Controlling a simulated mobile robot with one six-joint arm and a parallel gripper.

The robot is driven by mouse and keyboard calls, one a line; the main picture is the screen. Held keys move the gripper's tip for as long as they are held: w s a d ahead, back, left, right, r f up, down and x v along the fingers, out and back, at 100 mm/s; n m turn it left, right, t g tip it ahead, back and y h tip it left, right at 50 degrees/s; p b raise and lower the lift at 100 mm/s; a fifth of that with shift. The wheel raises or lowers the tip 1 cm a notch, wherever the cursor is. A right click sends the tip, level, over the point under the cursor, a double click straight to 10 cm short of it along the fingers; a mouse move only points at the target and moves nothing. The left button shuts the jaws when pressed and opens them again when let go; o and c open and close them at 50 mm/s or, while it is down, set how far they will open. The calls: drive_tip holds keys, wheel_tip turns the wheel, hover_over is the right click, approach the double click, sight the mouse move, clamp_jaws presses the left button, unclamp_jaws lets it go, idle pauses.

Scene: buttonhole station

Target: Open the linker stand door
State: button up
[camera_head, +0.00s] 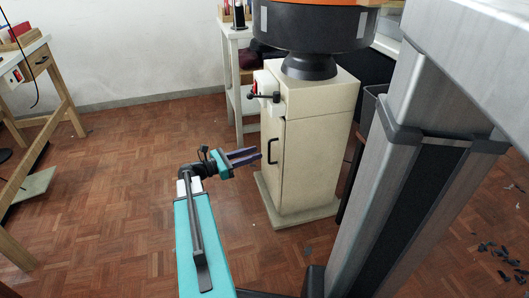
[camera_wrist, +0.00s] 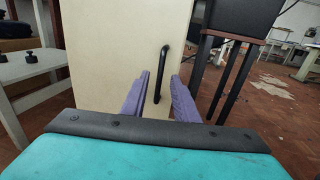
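The linker stand (camera_head: 320,145) is a cream cabinet right of centre in the head view. Its door (camera_head: 297,165) faces left and looks closed, with a black vertical bar handle (camera_head: 272,151). In the wrist view the door (camera_wrist: 118,60) fills the middle, and the handle (camera_wrist: 162,72) shows ahead, between the two purple fingers. My gripper (camera_head: 259,156) is open, its fingertips close to the handle in the head view. In the wrist view the fingers (camera_wrist: 157,98) lie on either side of the handle's lower part. I cannot tell whether they touch it.
A dark round machine (camera_head: 310,28) sits on top of the stand. A wooden table (camera_head: 45,95) stands at the left. A white table (camera_head: 232,75) stands behind. The parquet floor (camera_head: 120,200) between is mostly clear.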

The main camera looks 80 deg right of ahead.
drive_tip(key=shift+b+x, duration=0.9)
drive_tip(key=shift+x, duration=1.85)
clamp_jaws()
